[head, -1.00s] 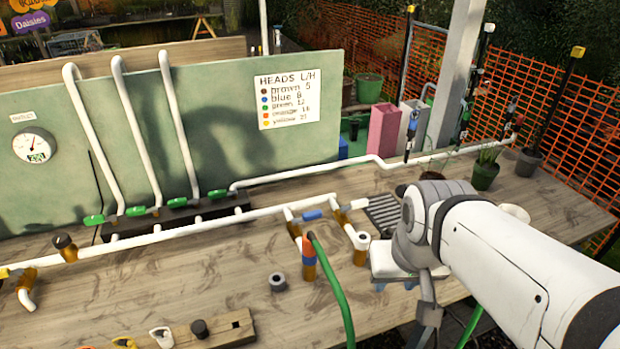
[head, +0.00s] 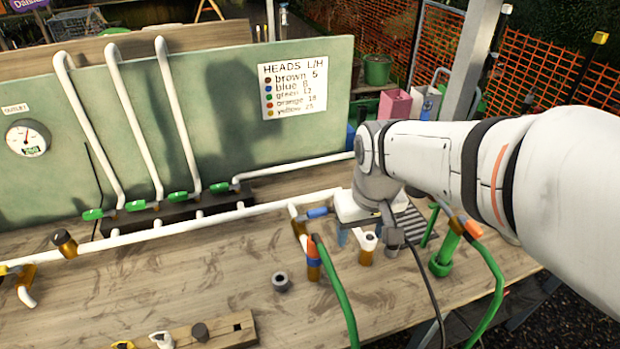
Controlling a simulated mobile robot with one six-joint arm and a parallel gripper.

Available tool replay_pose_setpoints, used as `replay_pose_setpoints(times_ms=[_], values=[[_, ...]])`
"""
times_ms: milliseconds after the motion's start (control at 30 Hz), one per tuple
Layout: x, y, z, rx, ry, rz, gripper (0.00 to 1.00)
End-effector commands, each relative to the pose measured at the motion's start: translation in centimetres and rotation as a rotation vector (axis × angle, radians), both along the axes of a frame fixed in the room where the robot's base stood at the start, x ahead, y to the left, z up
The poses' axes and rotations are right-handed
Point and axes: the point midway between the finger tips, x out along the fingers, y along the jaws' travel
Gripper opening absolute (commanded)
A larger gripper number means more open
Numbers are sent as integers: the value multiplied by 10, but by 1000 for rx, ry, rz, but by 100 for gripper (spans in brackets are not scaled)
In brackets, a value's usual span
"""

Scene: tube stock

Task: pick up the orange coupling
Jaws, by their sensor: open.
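Two orange parts show in the head view, and I cannot tell for certain which one is the coupling. One orange fitting (head: 472,229) is at the top end of a green hose, beside a green upright stand on the right. Another orange piece (head: 312,250) sits upright on the bench with a blue band and a green hose at its top. My gripper (head: 358,237) points down above the bench between the two, near the white pipe's right end. Its blue fingertips are apart and nothing shows between them. My wrist partly hides the area behind.
A white-topped brass fitting (head: 367,248) stands just below my gripper in the picture. A blue-handled valve (head: 317,212) is on the pipe to the left. A grey ring (head: 281,282) and a wooden block (head: 222,331) lie in front. The front middle bench is mostly clear.

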Motion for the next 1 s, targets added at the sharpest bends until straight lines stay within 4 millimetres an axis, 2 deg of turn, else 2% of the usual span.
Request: replay_pose_setpoints(times_ms=[100,333,467,767,1000], values=[[28,28,-6,-13,61,95,58],[59,66,-25,-33,128,215,58],[64,74,-33,-37,143,238,58],[63,76,-65,-38,146,240,58],[59,80,-100,-38,146,238,58]])
